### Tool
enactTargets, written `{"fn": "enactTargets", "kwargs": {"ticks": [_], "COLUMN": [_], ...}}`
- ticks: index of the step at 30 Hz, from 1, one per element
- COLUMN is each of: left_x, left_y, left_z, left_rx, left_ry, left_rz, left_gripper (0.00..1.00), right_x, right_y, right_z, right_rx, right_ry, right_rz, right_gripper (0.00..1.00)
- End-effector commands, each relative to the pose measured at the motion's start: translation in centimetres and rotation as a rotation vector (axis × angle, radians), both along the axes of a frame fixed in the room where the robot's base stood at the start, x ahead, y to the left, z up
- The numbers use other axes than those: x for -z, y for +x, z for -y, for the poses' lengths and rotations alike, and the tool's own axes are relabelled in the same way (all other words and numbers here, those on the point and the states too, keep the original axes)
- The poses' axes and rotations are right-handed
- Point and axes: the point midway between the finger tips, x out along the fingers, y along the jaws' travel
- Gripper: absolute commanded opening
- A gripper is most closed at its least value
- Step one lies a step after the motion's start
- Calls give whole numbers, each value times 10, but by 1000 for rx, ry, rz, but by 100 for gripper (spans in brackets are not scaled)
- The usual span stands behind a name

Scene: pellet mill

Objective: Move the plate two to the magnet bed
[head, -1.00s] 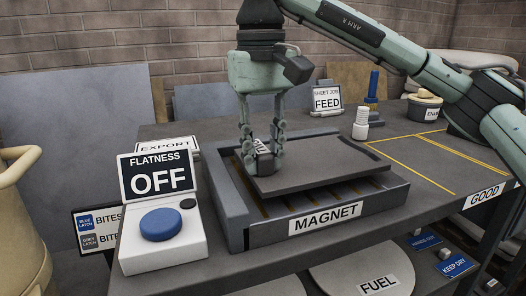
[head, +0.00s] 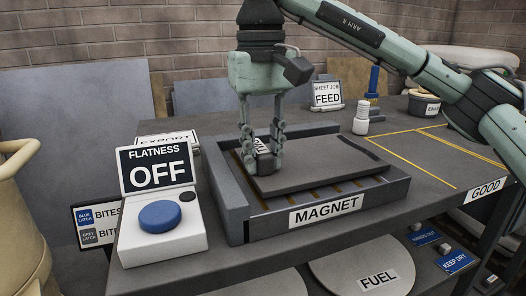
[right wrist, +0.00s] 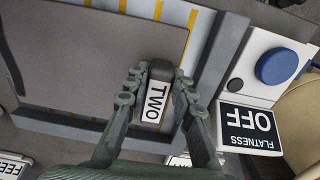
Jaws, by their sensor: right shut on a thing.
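Plate two (head: 320,168) is a flat dark grey plate with a small upright handle (head: 266,160) near its left end. My right gripper (head: 262,150) is shut on this handle from above. In the right wrist view the handle (right wrist: 155,98) carries a white TWO label between the fingers, and the plate (right wrist: 100,50) stretches away to the left. The plate is within the outline of the magnet bed (head: 228,200), low over its yellow-striped floor. I cannot tell whether it fully touches the bed. My left gripper is not in view.
A flatness panel reading OFF (head: 157,173) with a blue button (head: 160,215) stands just left of the bed. A feed sign (head: 327,95) and a white stacked knob (head: 361,120) stand behind. The yellow-lined area (head: 425,155) at right is clear.

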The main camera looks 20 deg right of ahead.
Motion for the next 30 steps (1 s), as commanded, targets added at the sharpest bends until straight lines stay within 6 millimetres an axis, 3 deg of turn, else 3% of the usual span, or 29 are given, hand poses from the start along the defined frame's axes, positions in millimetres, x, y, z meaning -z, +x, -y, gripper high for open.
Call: {"fn": "enactTargets", "kwargs": {"ticks": [12, 13, 18, 25, 30], "left_x": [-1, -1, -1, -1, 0], "left_y": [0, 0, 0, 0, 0], "left_z": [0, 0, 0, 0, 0], "left_rx": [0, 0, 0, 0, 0], "left_ry": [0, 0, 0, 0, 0], "left_rz": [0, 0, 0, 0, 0], "left_gripper": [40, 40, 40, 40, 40], "right_x": [2, 2, 2, 3, 4], "right_y": [0, 0, 0, 0, 0], "right_z": [0, 0, 0, 0, 0], "right_rx": [1, 0, 0, 0, 0], "right_ry": [0, 0, 0, 0, 0], "right_rz": [3, 3, 2, 0, -2], "right_gripper": [0, 25, 46, 48, 69]}}
